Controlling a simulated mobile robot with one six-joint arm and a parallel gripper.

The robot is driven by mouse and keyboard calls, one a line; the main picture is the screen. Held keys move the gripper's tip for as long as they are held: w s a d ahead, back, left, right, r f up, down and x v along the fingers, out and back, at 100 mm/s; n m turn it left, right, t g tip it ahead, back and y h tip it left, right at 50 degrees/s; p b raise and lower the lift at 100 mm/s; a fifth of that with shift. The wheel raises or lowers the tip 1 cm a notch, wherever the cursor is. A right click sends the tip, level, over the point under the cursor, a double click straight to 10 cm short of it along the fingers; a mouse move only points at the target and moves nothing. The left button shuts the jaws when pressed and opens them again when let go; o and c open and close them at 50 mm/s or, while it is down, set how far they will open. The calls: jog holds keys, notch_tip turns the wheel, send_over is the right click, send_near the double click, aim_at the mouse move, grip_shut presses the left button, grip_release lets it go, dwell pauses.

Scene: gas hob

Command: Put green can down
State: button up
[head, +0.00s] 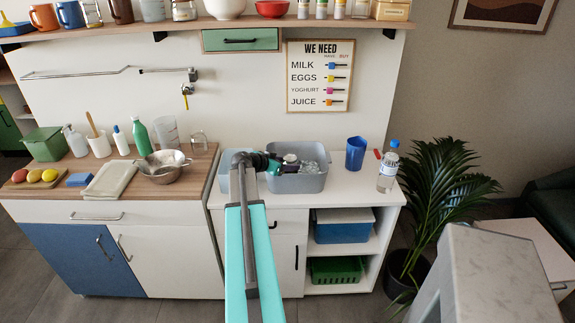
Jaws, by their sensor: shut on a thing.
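My arm reaches over the counter, and my gripper (282,163) is at the left part of a grey divided tub (302,183). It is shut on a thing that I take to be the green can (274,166). Only a small dark green patch shows, and the gripper hides most of it. I cannot tell whether the can touches the tub or is held above it. A pale round top (291,158) shows just right of the gripper, inside or over the tub.
A blue cup (355,153) and a clear bottle with a blue cap (388,168) stand right of the tub. Free white counter (340,190) lies in front of them. Left, a wooden worktop holds a colander (163,167) and a green bottle (140,137). A shelf runs above.

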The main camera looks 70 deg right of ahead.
jog(key=o, duration=1.3)
jog(key=shift+r, duration=0.15)
jog(key=b+v, duration=0.2)
jog(key=v, duration=1)
jog(key=shift+b, duration=0.4)
jog(key=shift+s, duration=0.15)
